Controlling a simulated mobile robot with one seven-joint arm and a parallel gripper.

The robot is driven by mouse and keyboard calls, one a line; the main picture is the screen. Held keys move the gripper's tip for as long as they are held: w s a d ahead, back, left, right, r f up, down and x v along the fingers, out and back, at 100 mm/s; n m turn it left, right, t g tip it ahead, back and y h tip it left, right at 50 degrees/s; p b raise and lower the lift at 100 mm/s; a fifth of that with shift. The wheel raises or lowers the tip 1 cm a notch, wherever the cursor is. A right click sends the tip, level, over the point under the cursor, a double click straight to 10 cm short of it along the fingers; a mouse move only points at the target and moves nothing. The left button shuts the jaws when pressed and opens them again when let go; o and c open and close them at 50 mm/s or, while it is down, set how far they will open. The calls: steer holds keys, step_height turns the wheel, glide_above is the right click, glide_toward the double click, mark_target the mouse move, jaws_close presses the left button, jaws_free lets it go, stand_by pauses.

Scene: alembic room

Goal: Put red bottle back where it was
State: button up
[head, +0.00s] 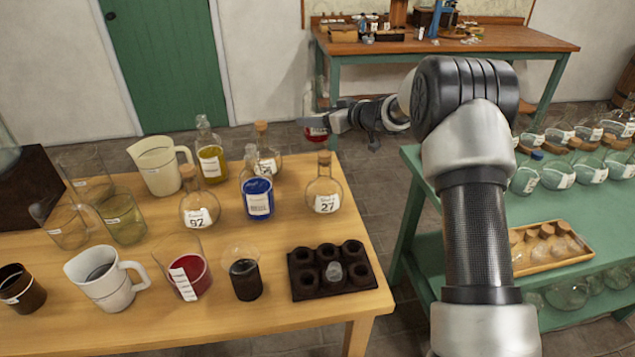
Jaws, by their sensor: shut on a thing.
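The red bottle (316,133) is at the upper middle of the head view, beyond the far right corner of the wooden table (330,243). It shows red liquid low down, a pale label and a clear upper part. My gripper (318,121) is shut on it, with a dark finger across it. The bottle appears held in the air above the stone floor. Part of it is hidden behind the finger.
The wooden table holds a blue bottle (258,198), flask 27 (323,196), flask 92 (199,210), a red-filled beaker (190,270), jugs and a dark holder (305,284). A green shelf (478,218) with flasks stands right. A workbench (460,40) stands behind.

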step_height(320, 180, down, 11)
steer(key=b, duration=0.3)
steer(key=shift+b, duration=0.35)
steer(key=shift+f, duration=0.1)
steer(key=o, duration=1.7)
steer(key=shift+f, duration=0.15)
